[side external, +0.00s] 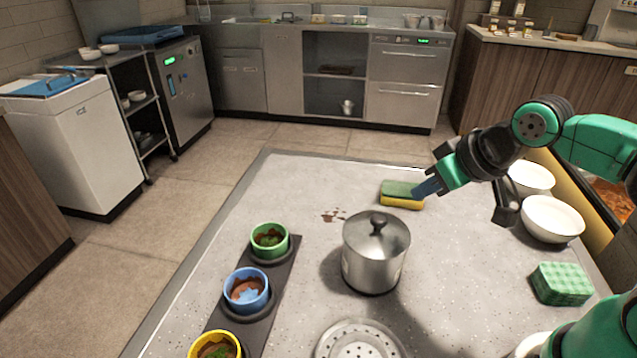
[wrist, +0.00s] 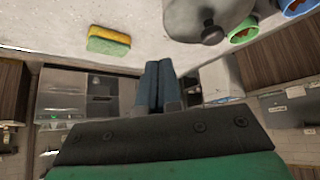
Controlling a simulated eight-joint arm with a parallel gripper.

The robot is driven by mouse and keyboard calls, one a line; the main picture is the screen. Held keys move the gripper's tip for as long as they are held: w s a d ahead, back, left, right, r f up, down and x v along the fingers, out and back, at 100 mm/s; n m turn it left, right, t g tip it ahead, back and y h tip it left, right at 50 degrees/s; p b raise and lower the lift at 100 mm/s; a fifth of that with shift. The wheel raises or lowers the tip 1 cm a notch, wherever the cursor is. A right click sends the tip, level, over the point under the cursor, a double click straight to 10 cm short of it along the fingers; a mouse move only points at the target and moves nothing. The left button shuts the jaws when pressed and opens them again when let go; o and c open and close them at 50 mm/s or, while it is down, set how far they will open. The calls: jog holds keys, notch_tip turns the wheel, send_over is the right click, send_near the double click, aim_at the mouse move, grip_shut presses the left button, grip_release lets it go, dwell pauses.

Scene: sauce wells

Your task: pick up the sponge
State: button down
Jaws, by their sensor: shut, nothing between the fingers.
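A green and yellow sponge (side external: 402,195) lies on the grey worktop behind the lidded pot, green side up. It also shows in the wrist view (wrist: 108,41), toward the upper left. My gripper (side external: 428,188) is shut and empty; in the side view its blue fingertips appear close to the sponge's right end. In the wrist view the two fingers (wrist: 158,75) are together and the sponge is apart from them. Whether the fingertips touch the sponge cannot be told from the side view. A second, green sponge-like block (side external: 561,284) lies at the right of the worktop.
A steel lidded pot (side external: 375,262) stands in front of the sponge. Green (side external: 269,241), blue (side external: 246,290) and yellow (side external: 214,346) sauce bowls sit in a dark rack at the left. White bowls (side external: 552,219) stand at the right. The worktop (side external: 300,185) left of the sponge is mostly clear, with brown crumbs.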

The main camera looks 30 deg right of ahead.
jog(key=c, duration=1.5)
grip_release()
jog(key=o, duration=1.5)
